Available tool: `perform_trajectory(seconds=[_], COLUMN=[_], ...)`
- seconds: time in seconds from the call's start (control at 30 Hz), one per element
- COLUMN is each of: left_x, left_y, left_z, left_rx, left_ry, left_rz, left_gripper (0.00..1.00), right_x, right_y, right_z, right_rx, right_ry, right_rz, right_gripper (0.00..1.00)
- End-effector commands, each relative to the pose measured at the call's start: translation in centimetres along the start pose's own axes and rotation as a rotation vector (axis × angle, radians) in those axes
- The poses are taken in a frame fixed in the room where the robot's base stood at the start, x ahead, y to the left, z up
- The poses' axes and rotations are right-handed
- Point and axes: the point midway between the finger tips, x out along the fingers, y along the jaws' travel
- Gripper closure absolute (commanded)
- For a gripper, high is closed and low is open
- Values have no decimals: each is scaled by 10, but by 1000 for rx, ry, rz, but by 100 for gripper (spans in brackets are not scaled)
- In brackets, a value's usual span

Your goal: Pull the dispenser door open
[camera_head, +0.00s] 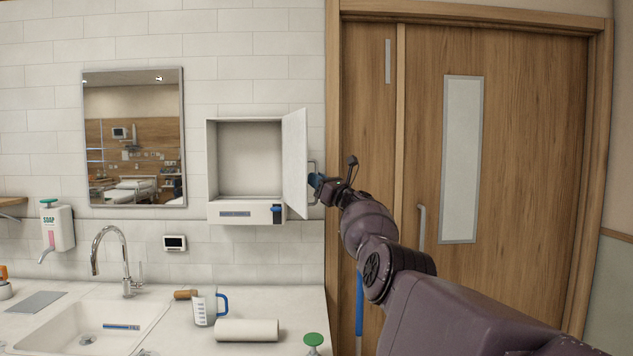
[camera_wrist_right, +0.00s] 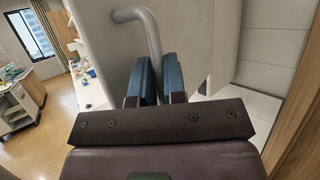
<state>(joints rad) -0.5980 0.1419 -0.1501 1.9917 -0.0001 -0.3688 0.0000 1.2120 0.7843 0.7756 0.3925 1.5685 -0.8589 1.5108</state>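The white wall dispenser (camera_head: 245,213) hangs on the tiled wall, with an empty-looking compartment above a lower front panel. Its door (camera_head: 295,165) is hinged on the right and stands wide open, sticking out from the wall. A grey bar handle (camera_head: 312,168) is on the door's outer face. My right gripper (camera_head: 318,182) is at this handle, to the right of the door. In the right wrist view, the blue fingers of the gripper (camera_wrist_right: 156,82) sit on both sides of the handle bar (camera_wrist_right: 152,35), closed around it. My left gripper is not in view.
A counter (camera_head: 290,303) with a sink (camera_head: 90,325) lies below. A measuring jug (camera_head: 205,307), a paper roll (camera_head: 247,330) and a green-topped item (camera_head: 313,340) stand or lie on it. A wooden door (camera_head: 530,150) is close at right. A soap dispenser (camera_head: 58,228) hangs at left.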

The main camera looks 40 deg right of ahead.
Motion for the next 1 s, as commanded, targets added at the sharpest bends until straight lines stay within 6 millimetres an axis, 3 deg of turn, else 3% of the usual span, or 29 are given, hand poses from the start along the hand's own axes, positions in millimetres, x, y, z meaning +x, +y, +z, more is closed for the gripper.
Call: perform_trajectory(seconds=[0.03,0.13,0.17,0.57,1.0], left_x=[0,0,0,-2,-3], left_y=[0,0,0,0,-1], left_z=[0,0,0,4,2], left_rx=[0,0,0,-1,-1], left_ry=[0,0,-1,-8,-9], left_rz=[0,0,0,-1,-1], left_gripper=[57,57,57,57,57], right_x=[1,1,1,-2,-28], right_y=[0,0,0,0,1], right_z=[4,3,3,0,0], right_rx=[0,0,0,-2,-4], right_ry=[-7,-5,-4,0,1], right_rz=[0,0,0,1,1], right_gripper=[81,66,65,65,65])
